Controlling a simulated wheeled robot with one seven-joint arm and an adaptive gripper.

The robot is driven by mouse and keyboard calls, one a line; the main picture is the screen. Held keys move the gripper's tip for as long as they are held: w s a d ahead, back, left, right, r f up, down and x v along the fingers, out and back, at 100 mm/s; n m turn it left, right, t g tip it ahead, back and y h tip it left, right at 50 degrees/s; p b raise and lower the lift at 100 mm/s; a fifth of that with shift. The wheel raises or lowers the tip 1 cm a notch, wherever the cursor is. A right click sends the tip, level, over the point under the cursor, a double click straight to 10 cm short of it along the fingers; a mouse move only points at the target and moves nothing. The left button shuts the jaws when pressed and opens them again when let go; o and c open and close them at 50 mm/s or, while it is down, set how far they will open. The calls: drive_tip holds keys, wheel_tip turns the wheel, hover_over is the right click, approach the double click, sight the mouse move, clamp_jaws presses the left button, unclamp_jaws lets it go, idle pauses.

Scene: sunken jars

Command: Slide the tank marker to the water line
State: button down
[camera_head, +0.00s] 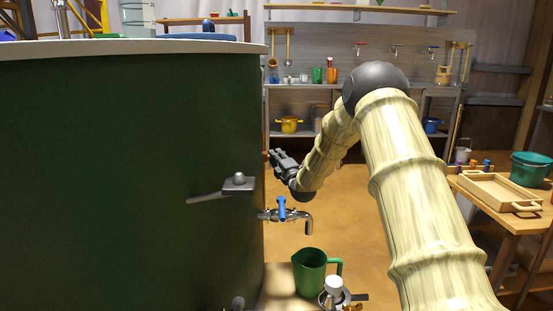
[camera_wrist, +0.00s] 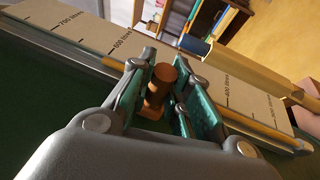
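The marker seems to be a brown wooden knob (camera_wrist: 158,88) on the tank's litre scale, in the middle of the wrist view. The scale board (camera_wrist: 90,36) reads 700 and 600 litres to the left of the knob, with a 400 litres line to the right. My gripper (camera_wrist: 165,72) has its teal-padded fingers on both sides of the knob, very close to it. I cannot tell whether the pads touch it. In the head view my gripper (camera_head: 284,163) is beside the right side of the green tank (camera_head: 120,150). The water line cannot be made out.
A tap (camera_head: 283,212) with a blue handle and a metal lever (camera_head: 225,190) stick out from the tank. A green jug (camera_head: 309,272) stands below the tap. A workbench (camera_head: 507,222) with a wooden tray is at the right. Open floor lies behind my arm.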

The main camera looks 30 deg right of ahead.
drive_tip(key=shift+r, duration=0.1)
wheel_tip(320, 180, up, 9)
drive_tip(key=p, duration=0.5)
drive_tip(key=c, duration=1.3)
unclamp_jaws()
drive_tip(key=v, duration=1.2)
